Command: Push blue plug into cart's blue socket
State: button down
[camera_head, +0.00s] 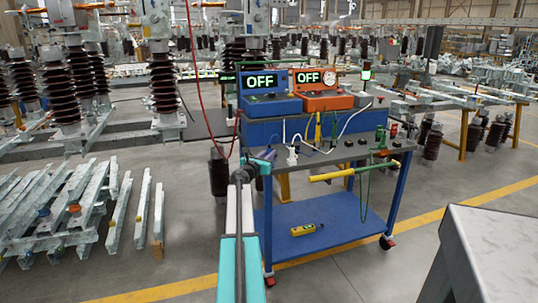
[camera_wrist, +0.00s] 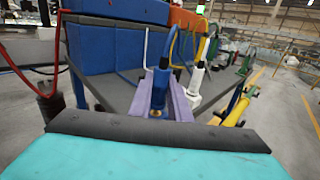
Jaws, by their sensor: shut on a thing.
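My gripper (camera_head: 264,158) is at the left front corner of the cart's dark grey top (camera_head: 330,158). In the wrist view its two purple fingers (camera_wrist: 165,98) are shut on a blue plug (camera_wrist: 161,80) with a brass-coloured part at its near end. The plug looks roughly upright between the fingers. In the head view the plug is too small to tell apart from the fingers. The cart has blue legs (camera_head: 398,195). Several dark round fittings (camera_head: 350,143) sit along its top. I cannot tell which is the blue socket; it may be hidden by my gripper.
A blue box (camera_head: 268,90) and an orange box (camera_head: 318,90), both reading OFF, stand at the cart's back. White (camera_head: 292,155) and green (camera_head: 380,150) plugs with cables stand on the top. A yellow rod (camera_head: 340,174) juts along the front. A red cable (camera_head: 197,75) hangs left.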

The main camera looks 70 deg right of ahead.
jog(key=shift+f+b, duration=0.35)
jog(key=shift+f, duration=0.25)
jog(key=c, duration=1.6)
grip_release()
jog(key=shift+o, duration=0.2)
jog(key=shift+a, duration=0.15)
jog(key=w+a, duration=0.1)
jog(key=a, duration=1.2)
jog(key=shift+w+a, duration=0.2)
jog(key=shift+a, duration=0.05)
